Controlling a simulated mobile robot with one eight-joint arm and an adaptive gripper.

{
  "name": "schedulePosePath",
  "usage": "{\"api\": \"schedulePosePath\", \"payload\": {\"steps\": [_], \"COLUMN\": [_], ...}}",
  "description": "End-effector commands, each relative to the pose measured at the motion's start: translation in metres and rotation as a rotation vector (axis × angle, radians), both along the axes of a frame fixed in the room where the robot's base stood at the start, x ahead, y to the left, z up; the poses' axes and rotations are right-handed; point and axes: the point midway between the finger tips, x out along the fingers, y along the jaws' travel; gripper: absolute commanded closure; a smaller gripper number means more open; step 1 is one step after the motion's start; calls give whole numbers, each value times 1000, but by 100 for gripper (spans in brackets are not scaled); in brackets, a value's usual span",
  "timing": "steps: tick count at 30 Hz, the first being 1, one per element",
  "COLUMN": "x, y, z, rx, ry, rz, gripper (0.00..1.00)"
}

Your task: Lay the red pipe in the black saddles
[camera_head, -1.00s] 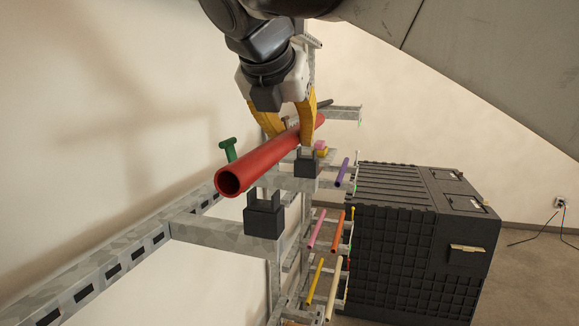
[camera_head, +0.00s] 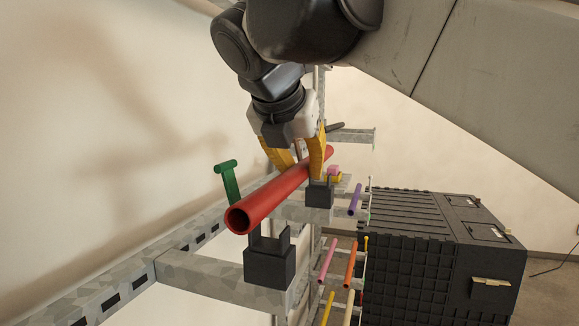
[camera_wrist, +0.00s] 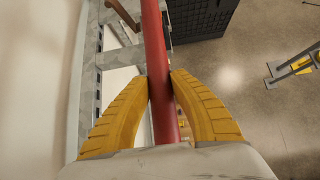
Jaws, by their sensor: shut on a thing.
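The red pipe (camera_head: 268,200) is tilted in the head view, its open near end at the lower left. My gripper (camera_head: 298,166) is shut on it towards its far end. The wrist view also shows the red pipe (camera_wrist: 155,45) between the yellow fingers (camera_wrist: 160,84). The near black saddle (camera_head: 270,265) and the far black saddle (camera_head: 319,194) stand on grey metal arms. Both open upwards. The pipe appears above and slightly left of them, with its near end reaching past the near saddle. Whether it touches either saddle cannot be told.
A green T-shaped post (camera_head: 229,182) stands left of the pipe. Several thin coloured rods, one purple (camera_head: 355,199), lie on the rack at right. A large black crate (camera_head: 440,260) stands beyond.

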Motion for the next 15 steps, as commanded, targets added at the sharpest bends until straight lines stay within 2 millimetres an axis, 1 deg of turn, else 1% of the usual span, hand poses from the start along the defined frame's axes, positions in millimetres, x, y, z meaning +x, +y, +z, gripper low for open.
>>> {"api": "schedulePosePath", "payload": {"steps": [1, 15], "x": [0, 0], "y": [0, 0], "z": [-7, -39], "rx": [0, 0], "ry": [-1, -1], "rz": [0, 0], "gripper": [100, 100]}}
